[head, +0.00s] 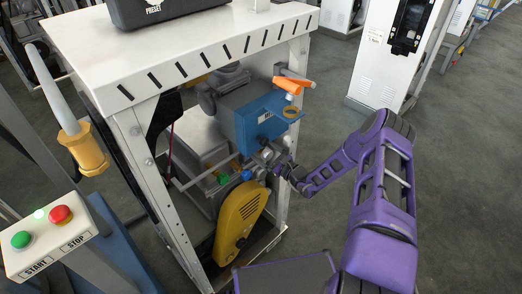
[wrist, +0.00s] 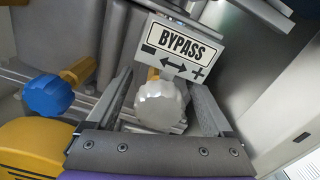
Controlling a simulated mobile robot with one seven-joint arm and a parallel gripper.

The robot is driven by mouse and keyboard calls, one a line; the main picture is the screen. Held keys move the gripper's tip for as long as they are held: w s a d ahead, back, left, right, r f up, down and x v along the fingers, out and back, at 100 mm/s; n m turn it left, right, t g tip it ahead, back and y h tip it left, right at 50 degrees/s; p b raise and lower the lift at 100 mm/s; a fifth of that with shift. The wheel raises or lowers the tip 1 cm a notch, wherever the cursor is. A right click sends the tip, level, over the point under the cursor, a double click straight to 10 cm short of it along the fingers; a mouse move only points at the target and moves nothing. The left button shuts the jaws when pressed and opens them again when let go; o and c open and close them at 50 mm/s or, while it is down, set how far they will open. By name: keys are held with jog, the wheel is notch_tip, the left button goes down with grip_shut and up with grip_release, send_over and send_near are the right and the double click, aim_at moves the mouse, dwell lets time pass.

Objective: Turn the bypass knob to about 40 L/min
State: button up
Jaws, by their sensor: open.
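The bypass knob (wrist: 160,106) is a silver, faceted knob below the BYPASS sign (wrist: 180,50), which carries a minus, a double arrow and a plus. My gripper (wrist: 163,92) is open, with one finger on each side of the knob. I cannot tell whether either finger touches it. In the head view my gripper (head: 279,166) is at the valve fittings below the blue housing (head: 258,125), and the knob is too small and covered there to make out. No flow reading in L/min is legible.
A blue knob (wrist: 48,95) and a yellow cover (wrist: 35,148) are left of my gripper; the cover also shows in the head view (head: 238,222). An orange nozzle (head: 288,86) is above. A START/STOP box (head: 48,234) stands at left.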

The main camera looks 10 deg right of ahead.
jog(key=shift+c, duration=0.2)
grip_shut()
jog(key=shift+m, duration=0.4)
jog(key=shift+d+f+m+b, duration=0.1)
jog(key=shift+m+b, duration=0.25)
jog(key=shift+m, duration=3.95)
jog(key=shift+d+f+m+b, duration=0.1)
jog(key=shift+m+b, duration=0.25)
jog(key=shift+m, duration=3.95)
